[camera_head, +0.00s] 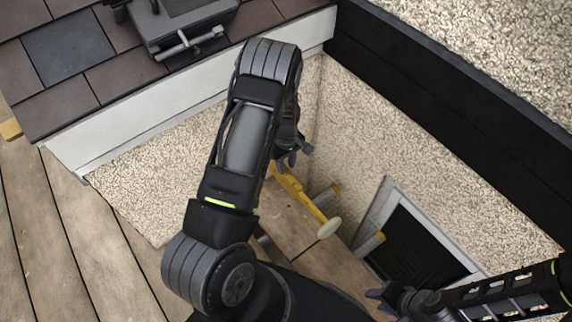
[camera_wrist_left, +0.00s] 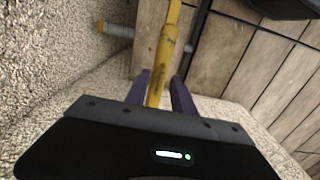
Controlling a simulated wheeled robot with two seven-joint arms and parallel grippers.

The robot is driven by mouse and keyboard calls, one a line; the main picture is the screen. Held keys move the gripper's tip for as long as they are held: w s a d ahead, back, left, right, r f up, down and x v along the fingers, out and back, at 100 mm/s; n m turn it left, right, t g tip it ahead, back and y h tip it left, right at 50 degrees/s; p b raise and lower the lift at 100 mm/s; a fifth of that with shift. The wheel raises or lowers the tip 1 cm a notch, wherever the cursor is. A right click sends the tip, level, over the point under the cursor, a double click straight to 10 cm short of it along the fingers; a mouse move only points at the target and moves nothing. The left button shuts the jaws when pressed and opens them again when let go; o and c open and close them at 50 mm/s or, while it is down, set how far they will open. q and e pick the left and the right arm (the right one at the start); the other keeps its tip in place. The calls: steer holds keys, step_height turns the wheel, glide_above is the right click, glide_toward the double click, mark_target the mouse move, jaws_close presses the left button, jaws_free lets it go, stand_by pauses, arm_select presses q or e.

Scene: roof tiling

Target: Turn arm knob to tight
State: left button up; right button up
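A yellow bar (camera_head: 298,193) slants over the boards below the roof, with a pale round end (camera_head: 329,228) like a knob. No tight mark is readable. A grey device with a T-shaped handle (camera_head: 186,42) sits on the roof tiles. My left gripper (camera_head: 287,160) is at the bar's upper end, partly hidden by its own arm. In the left wrist view, its purple fingers (camera_wrist_left: 158,92) stand on either side of the yellow bar (camera_wrist_left: 166,50); I cannot tell whether they press on it. My right gripper (camera_head: 376,294) is low at the right, apart from the bar, its fingers mostly hidden.
Brown roof tiles (camera_head: 130,75) with a white edge board (camera_head: 130,136) lie at the upper left. A dark beam (camera_head: 440,110) and pebbled wall (camera_head: 350,120) stand at the right, with a dark framed opening (camera_head: 410,245). Wooden boards (camera_head: 60,250) cover the left.

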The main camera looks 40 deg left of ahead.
arm_select(q)
jaws_close()
stand_by(0.4)
steer(key=shift+m, duration=0.4)
steer(key=m+b, duration=0.1)
steer(key=m, duration=0.1)
steer(key=shift+m, duration=0.3)
steer(key=m+b, duration=0.1)
steer(key=m, duration=0.2)
steer(key=shift+m, duration=0.3)
steer(key=m+b, duration=0.1)
steer(key=m, duration=0.4)
steer(key=shift+m, duration=0.3)
steer(key=m+b, duration=0.1)
steer(key=m, duration=0.4)
steer(key=shift+m, duration=0.3)
